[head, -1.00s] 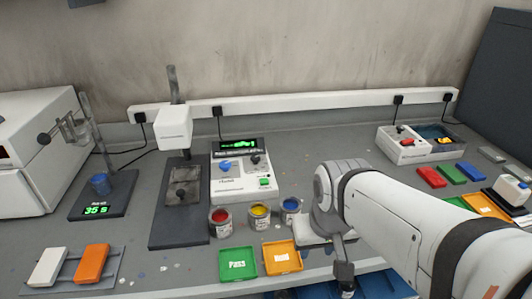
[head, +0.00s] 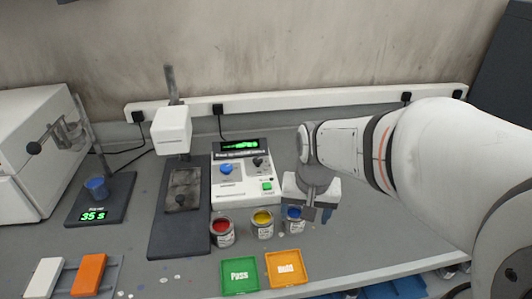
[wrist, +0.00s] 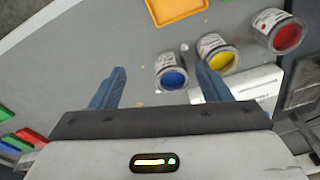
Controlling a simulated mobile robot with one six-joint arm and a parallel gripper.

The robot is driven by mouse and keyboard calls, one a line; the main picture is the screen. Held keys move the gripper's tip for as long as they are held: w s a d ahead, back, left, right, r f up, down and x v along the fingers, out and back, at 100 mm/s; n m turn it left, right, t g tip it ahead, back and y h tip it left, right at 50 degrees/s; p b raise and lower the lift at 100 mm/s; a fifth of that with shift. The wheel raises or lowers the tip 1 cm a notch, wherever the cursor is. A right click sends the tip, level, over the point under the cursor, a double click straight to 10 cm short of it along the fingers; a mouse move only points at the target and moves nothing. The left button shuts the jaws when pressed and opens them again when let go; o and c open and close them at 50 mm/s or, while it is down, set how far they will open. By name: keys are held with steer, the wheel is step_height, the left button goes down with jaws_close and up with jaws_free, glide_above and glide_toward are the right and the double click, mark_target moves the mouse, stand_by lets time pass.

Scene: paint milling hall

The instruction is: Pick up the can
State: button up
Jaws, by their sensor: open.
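Three open paint cans stand in a row on the grey bench: a red can (head: 222,233), a yellow can (head: 262,225) and a blue can (head: 294,222). My gripper (head: 318,214) is open and empty, pointing down above the bench at the blue can, partly covering it in the head view. In the wrist view the blue can (wrist: 172,76) shows between my two blue fingers (wrist: 160,72), closer to the right one. The yellow can (wrist: 217,55) is just beyond that right finger and the red can (wrist: 283,35) farther right. Contact is not visible.
A green Pass tray (head: 240,275) and an orange tray (head: 285,268) lie before the cans. A white control box (head: 241,185) stands behind them. A stand with a white head (head: 172,130) is at left. Bench right of the cans is largely hidden by my arm.

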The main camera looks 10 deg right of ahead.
mark_target(294, 217)
steer(key=shift+o, duration=0.8)
steer(key=w+f+m+g+p, duration=0.1)
steer(key=w+f+m, duration=0.1)
steer(key=w+m, duration=0.2)
steer(key=w, duration=0.3)
steer(key=shift+a+f+p, duration=0.15)
steer(key=shift+a+p, duration=0.2)
steer(key=shift+p, duration=0.05)
steer(key=f, duration=0.8)
steer(key=shift+w+d+f+p, duration=0.15)
steer(key=shift+d+f+p, duration=0.05)
steer(key=shift+d+p, duration=0.15)
steer(key=c, duration=1.2)
steer(key=shift+o, duration=0.2)
steer(key=shift+r, duration=0.1)
